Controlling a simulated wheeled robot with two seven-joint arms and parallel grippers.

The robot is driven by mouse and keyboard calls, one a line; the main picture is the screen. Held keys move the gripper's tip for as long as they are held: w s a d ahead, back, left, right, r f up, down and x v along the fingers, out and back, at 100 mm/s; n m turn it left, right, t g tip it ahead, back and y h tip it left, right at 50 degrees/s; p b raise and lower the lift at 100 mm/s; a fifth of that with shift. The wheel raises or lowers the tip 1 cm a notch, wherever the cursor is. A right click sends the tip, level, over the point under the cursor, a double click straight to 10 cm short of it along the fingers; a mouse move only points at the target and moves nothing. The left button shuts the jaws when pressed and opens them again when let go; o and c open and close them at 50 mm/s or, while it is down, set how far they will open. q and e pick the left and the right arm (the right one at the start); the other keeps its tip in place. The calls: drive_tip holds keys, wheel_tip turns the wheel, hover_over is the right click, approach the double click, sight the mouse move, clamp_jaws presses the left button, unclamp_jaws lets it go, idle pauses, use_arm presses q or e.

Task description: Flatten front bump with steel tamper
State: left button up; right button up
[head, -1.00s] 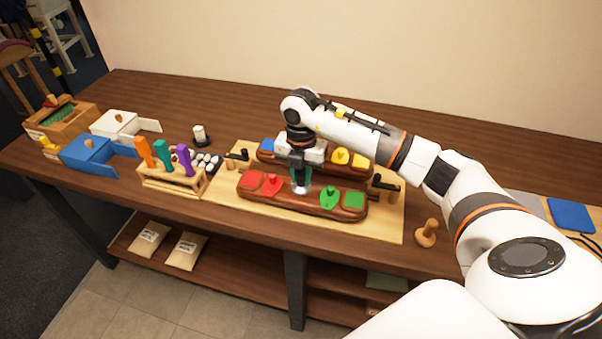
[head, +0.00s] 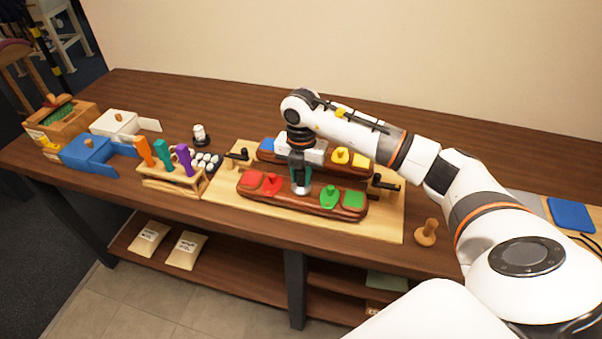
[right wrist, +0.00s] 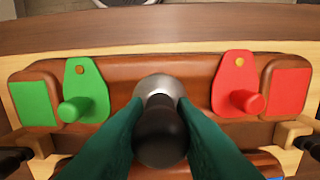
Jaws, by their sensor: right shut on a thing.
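My right gripper (head: 300,173) is shut on the steel tamper, around its dark handle. In the right wrist view the tamper (right wrist: 160,87) shows its black knob and round steel head, between the two green fingers. The head is over the middle of the front brown saddle form (head: 288,198), between the red and green pieces. I cannot tell whether it touches the leather, and the bump under it is hidden. A red flap (head: 272,184) and a green flap (head: 329,197), each with a peg, lie on the front form. My left gripper is not in view.
A rear form with a blue patch (head: 267,144) and a yellow flap (head: 341,155) lies close behind. Dark clamps (head: 384,183) flank the forms. A rack of coloured handles (head: 171,180) stands left, and a wooden knob tool (head: 427,232) stands right.

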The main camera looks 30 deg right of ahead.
drive_tip(key=shift+r+p, duration=1.6)
drive_tip(key=shift+r, duration=0.9)
